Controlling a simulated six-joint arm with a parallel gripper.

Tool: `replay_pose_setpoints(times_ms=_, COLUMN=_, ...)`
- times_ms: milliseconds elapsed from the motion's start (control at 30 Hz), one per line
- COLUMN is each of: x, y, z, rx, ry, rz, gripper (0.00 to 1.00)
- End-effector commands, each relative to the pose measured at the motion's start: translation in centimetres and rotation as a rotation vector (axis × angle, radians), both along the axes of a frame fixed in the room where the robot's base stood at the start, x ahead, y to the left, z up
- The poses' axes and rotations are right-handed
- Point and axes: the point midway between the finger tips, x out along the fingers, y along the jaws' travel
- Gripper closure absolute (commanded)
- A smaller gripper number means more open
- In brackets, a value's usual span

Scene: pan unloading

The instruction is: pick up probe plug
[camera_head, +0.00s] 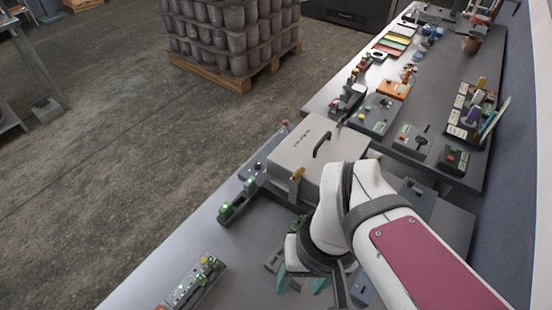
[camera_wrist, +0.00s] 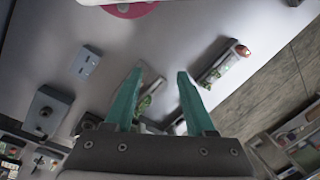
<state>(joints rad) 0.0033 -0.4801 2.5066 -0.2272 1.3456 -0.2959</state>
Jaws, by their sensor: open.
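My gripper (camera_head: 302,284) is low over the near part of the bench, its two teal fingers apart. In the wrist view my gripper (camera_wrist: 160,72) is open with nothing held between the fingers. A dark grey device with a green part (camera_wrist: 150,98) shows beyond and between the fingers, partly covered by them. A grey device (camera_head: 272,258) shows beside the gripper in the head view, partly hidden by my wrist. I cannot single out the probe plug for sure in either view; it may be small or hidden by my arm.
A grey module with green lights (camera_head: 195,283) lies on the bench at the left; a green-lit holder (camera_head: 238,202) stands further back. A closed grey case (camera_head: 312,155) stands behind my gripper. A small blue-grey box (camera_wrist: 87,62) lies left of the fingers. Bare bench surrounds them.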

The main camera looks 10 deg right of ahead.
Motion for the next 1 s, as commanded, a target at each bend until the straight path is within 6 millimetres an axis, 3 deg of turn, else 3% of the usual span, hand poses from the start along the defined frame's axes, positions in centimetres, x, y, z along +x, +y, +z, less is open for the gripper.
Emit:
replay_pose_setpoints(times_ms=300, x=11.4, y=-1.5, z=-1.8, rx=-0.045, ry=-0.158, rz=1.766, gripper=0.45)
replay_pose_setpoints(times_ms=433, x=14.5, y=-1.8, z=-3.0, rx=-0.039, ry=-0.175, rz=2.263, gripper=0.45)
replay_pose_setpoints(times_ms=500, x=15.4, y=-1.8, z=-3.4, rx=-0.035, ry=-0.178, rz=2.412, gripper=0.45)
replay_pose_setpoints(times_ms=633, x=15.8, y=-1.9, z=-4.8, rx=-0.027, ry=-0.179, rz=2.508, gripper=0.45)
replay_pose_setpoints(times_ms=900, x=15.7, y=-1.9, z=-12.3, rx=-0.024, ry=-0.179, rz=2.505, gripper=0.45)
replay_pose_setpoints(times_ms=1000, x=15.8, y=-1.9, z=-13.7, rx=-0.027, ry=-0.18, rz=2.505, gripper=0.45)
